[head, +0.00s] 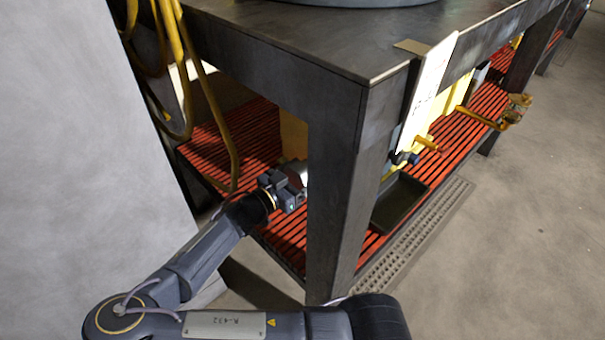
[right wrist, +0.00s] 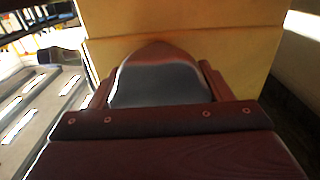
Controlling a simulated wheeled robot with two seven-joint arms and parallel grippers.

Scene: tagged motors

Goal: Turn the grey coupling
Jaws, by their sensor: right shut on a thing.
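The grey coupling (right wrist: 158,82) shows in the right wrist view as a rounded, shiny grey piece in front of a yellow housing (right wrist: 180,40). My right gripper (right wrist: 157,90) has a finger on each side of it and is shut on it. In the head view my right arm reaches under the table, and the right gripper (head: 299,180) is at the yellow housing (head: 293,135) behind the front table leg. The leg hides much of the housing, and the coupling is hard to make out there. My left gripper is not in view.
A dark metal table (head: 290,40) stands above a red slatted shelf (head: 215,150). Its thick front leg (head: 335,190) is close beside my right gripper. Yellow hoses (head: 213,105) hang at the left. A white tag (head: 427,90) and a dark tray (head: 400,203) are right of the leg.

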